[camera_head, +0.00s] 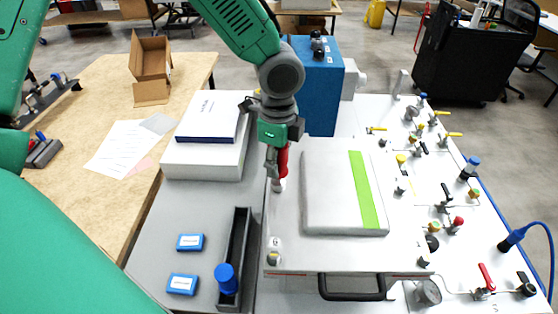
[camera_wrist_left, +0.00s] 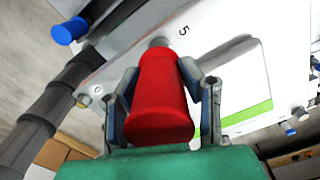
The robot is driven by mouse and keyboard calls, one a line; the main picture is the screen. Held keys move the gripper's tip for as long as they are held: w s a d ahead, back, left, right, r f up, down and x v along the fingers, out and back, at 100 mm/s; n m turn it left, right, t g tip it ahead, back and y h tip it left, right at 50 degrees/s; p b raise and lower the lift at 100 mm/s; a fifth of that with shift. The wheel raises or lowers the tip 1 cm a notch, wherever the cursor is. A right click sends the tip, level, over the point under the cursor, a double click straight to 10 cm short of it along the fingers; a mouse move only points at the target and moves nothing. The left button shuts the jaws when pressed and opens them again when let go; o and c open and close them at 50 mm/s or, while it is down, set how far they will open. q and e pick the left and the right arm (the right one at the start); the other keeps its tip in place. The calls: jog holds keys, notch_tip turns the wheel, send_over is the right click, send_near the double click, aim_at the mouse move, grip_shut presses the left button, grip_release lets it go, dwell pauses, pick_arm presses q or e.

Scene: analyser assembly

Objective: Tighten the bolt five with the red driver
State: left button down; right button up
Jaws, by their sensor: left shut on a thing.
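My left gripper (camera_head: 277,163) is shut on the red driver (camera_head: 282,162), which it holds about upright over the upper left corner of the light-grey analyser panel. The red driver (camera_wrist_left: 158,95) fills the middle of the left wrist view, between the two fingers of my left gripper (camera_wrist_left: 160,112). Its far end meets a grey round bolt head (camera_wrist_left: 159,42) beside the printed number 5; I cannot tell whether it is seated on it. The bolt is mostly hidden by the driver in the head view. My right gripper does not show.
A raised grey cover with a green stripe (camera_head: 365,190) lies right of the driver. A white box (camera_head: 205,158) stands to the left. A black tray (camera_head: 238,240) with a blue-capped item (camera_head: 227,279) lies front left. Valves and fittings (camera_head: 455,225) line the right side.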

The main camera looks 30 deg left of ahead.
pick_arm(q)
jog(key=shift+w+r, duration=0.2)
jog(key=shift+r, duration=0.45)
jog(key=shift+s+r, duration=0.25)
jog(key=shift+r, duration=0.5)
jog(key=shift+w+r, duration=0.15)
jog(key=shift+r, duration=1.45)
dwell(1.0)
